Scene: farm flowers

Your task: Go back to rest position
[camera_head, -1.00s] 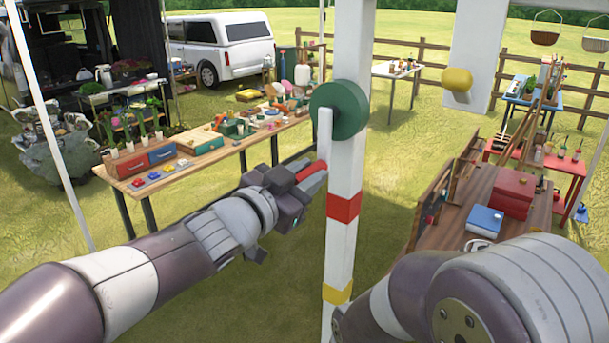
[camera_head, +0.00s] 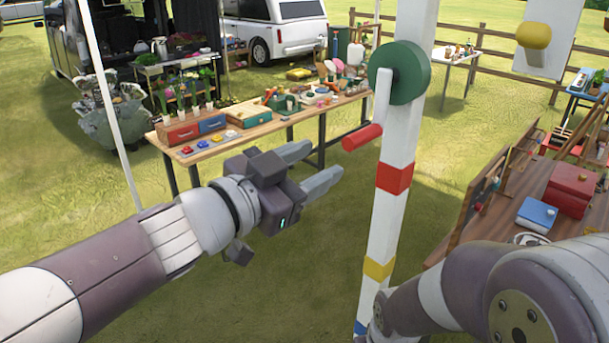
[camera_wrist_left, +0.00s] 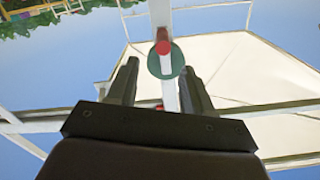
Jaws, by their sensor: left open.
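My left gripper (camera_head: 322,168) is open and empty, to the left of the white post and apart from it. Its two fingers also show in the left wrist view (camera_wrist_left: 158,82), with a red handle end (camera_wrist_left: 163,47) and green disc (camera_wrist_left: 178,68) seen beyond the gap between them. In the head view the red crank handle (camera_head: 362,137) hangs on a white arm from the green wheel (camera_head: 408,78) on the post (camera_head: 385,225), just right of and above the fingertips. My right arm comes in at the lower right; its gripper is out of view.
The striped post stands close to my left gripper. A long wooden table (camera_head: 205,146) with boxes and tools is behind. A wooden table with a red box (camera_head: 570,188) and a blue box (camera_head: 537,213) is at right. Open grass (camera_head: 290,285) lies beneath my left gripper.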

